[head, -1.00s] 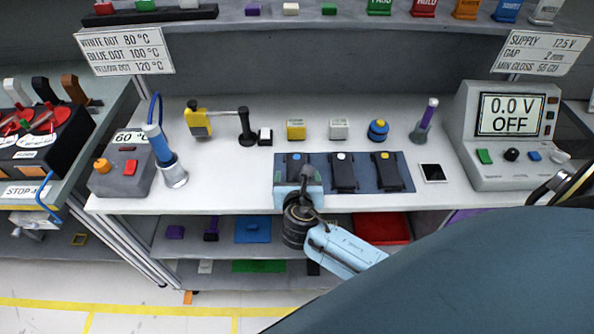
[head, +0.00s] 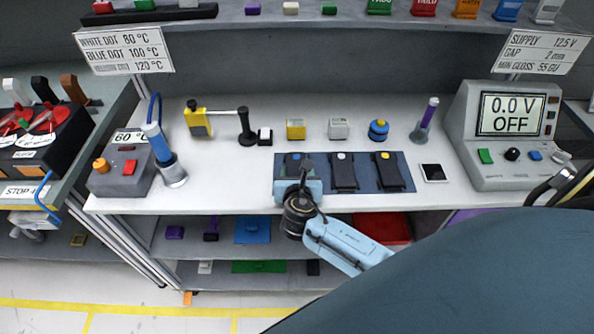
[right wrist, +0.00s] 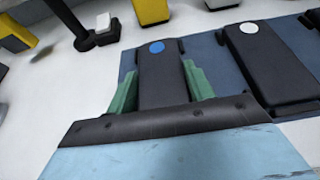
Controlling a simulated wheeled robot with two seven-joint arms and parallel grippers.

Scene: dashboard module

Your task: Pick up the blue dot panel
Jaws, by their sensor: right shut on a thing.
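The blue dot panel (right wrist: 160,75) is a black block with a blue dot near its far end. In the right wrist view it lies between the two green fingers of my right gripper (right wrist: 162,88), which is shut on its sides. In the head view my right gripper (head: 298,178) covers much of the panel (head: 295,157) at the left end of the dark blue mat (head: 361,172). The panel still appears at its place on the mat; I cannot tell whether it is lifted. My left gripper is not in view.
A white dot panel (head: 343,174) and a yellow dot panel (head: 388,174) lie close to the right on the mat. Yellow and grey blocks (head: 296,129) stand behind. Free bench top lies left of the mat.

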